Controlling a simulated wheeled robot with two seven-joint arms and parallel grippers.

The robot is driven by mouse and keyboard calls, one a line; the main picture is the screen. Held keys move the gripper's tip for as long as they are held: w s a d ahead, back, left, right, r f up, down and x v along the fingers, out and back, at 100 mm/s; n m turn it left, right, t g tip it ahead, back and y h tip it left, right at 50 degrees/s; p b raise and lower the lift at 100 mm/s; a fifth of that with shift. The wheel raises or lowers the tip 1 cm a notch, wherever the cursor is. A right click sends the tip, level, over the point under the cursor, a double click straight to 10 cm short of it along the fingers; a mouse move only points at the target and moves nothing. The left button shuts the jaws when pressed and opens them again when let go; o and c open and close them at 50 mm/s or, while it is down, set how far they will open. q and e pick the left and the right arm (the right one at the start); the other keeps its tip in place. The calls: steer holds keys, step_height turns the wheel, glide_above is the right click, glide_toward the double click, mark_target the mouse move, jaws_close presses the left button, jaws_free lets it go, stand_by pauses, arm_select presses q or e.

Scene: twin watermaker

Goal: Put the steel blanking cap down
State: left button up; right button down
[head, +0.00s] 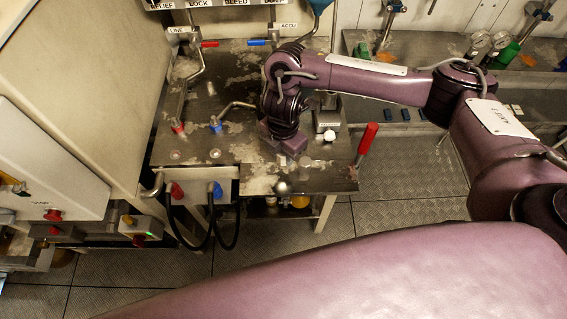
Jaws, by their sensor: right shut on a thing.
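My right gripper (287,148) is over the front part of the steel bench (225,150), pointing down, and is shut on the steel blanking cap. Its wrist and body hide most of the grip from above. A small rounded silver piece (281,187) shows just below the gripper, near the bench's front edge. It looks like steel, but I cannot tell whether it is the cap itself or whether it touches the bench. My left gripper is not in view.
A red-handled lever (367,139) stands at the bench's right edge. A metal block (327,120) and a white-topped knob (329,137) are right of the gripper. Red (178,127) and blue (215,124) valve fittings are to its left. Black hoses (233,228) hang in front.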

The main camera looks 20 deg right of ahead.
mark_target(283, 170)
steer(key=shift+f, duration=0.55)
step_height(283, 170, down, 3)
steer(key=shift+a+f+b, duration=0.1)
steer(key=shift+b, duration=0.5)
steer(key=shift+f, duration=0.3)
steer(key=shift+w, duration=0.1)
steer(key=shift+f, duration=0.2)
steer(key=c, duration=1.1)
jaws_free()
steer(key=shift+o, duration=0.2)
